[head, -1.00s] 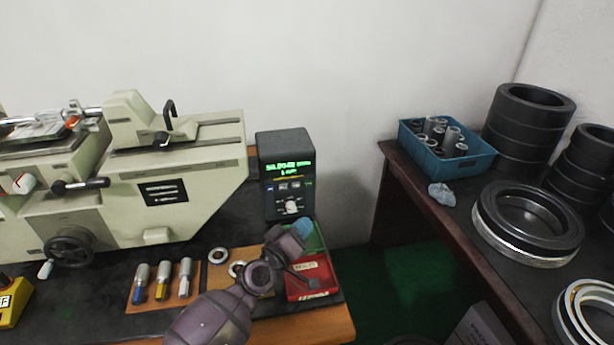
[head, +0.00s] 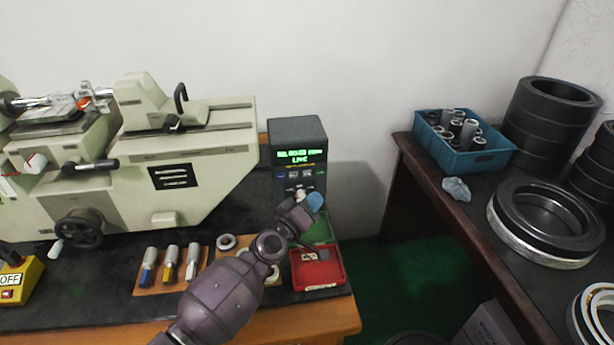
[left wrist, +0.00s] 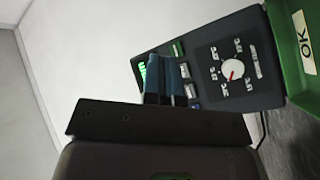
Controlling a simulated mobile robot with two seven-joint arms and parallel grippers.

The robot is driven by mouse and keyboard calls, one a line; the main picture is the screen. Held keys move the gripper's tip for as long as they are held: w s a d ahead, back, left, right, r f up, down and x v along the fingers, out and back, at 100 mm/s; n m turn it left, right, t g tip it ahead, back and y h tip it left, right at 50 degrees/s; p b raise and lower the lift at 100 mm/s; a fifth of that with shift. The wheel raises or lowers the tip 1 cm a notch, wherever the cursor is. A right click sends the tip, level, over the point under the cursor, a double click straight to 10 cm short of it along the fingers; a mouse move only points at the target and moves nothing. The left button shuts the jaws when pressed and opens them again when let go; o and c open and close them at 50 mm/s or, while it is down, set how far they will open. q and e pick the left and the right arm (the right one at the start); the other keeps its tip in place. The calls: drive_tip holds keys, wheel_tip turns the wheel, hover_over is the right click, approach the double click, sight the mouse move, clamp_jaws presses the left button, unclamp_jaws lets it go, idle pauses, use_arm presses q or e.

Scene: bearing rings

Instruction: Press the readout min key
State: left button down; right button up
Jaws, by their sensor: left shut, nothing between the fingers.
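The readout (head: 297,131) is a dark box with a green lit display (head: 300,156), a row of small keys (head: 307,173) and a dial below them. In the left wrist view the readout (left wrist: 215,45) shows its white dial (left wrist: 232,69) and its keys (left wrist: 190,89) at close range. My left gripper (head: 314,201) has blue fingertips and is in front of the readout's lower part. Its fingers (left wrist: 163,78) are shut and empty, and they overlap the display and key edge. I cannot tell if they touch a key. The min key's label is too small to read. My right gripper is out of view.
A red and green box (head: 318,268) lies open below the readout. A beige measuring machine (head: 190,150) stands to the left, with several colored-handled gauges (head: 171,264) in front. A second table with a blue crate (head: 465,155) and black rings (head: 545,225) is at right.

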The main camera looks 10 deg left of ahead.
sight(307, 173)
use_arm(q)
drive_tip(key=w, duration=0.1)
drive_tip(key=w+a+b, duration=0.1)
drive_tip(key=w, duration=0.1)
drive_tip(key=w+a+b, duration=0.1)
drive_tip(key=w, duration=0.1)
drive_tip(key=shift+w+a, duration=0.15)
drive_tip(key=shift+w, duration=0.1)
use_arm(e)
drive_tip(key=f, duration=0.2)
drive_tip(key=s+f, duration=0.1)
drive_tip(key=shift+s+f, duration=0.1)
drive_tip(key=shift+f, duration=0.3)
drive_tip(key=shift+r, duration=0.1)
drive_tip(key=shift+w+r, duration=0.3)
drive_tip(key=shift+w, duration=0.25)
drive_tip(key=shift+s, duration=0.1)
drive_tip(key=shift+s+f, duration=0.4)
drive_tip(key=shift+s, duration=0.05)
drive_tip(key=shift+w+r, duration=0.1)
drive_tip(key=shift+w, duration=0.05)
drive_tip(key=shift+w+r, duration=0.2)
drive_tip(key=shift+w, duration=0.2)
